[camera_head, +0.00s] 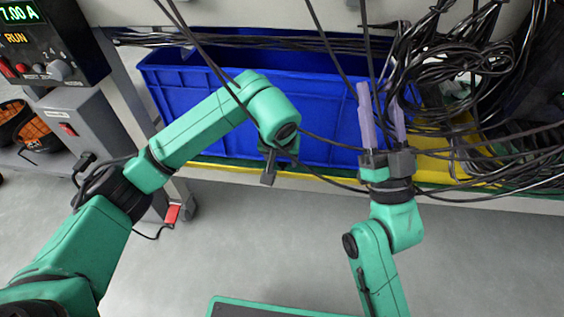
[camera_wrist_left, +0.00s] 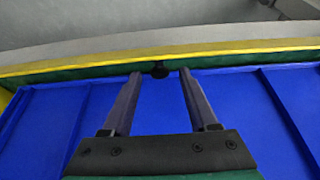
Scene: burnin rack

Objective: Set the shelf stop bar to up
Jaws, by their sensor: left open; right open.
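A long yellow-and-green strip (camera_head: 320,170) runs along the shelf's front edge below a blue bin; I cannot tell for certain whether it is the stop bar. In the left wrist view a yellow bar (camera_wrist_left: 240,46) with a dark green face crosses the top. My left gripper (camera_wrist_left: 159,76) is open and empty; contact cannot be judged. In the head view my left gripper (camera_head: 268,178) is mostly hidden by its wrist. My right gripper (camera_head: 381,100) is open, its lilac fingers before the bin.
A blue bin (camera_head: 215,110) fills the shelf's middle. Loose black cables (camera_head: 440,60) hang at the right and cross in front of both arms. A power supply (camera_head: 45,45) stands at the upper left. The grey floor (camera_head: 260,240) before the shelf is clear.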

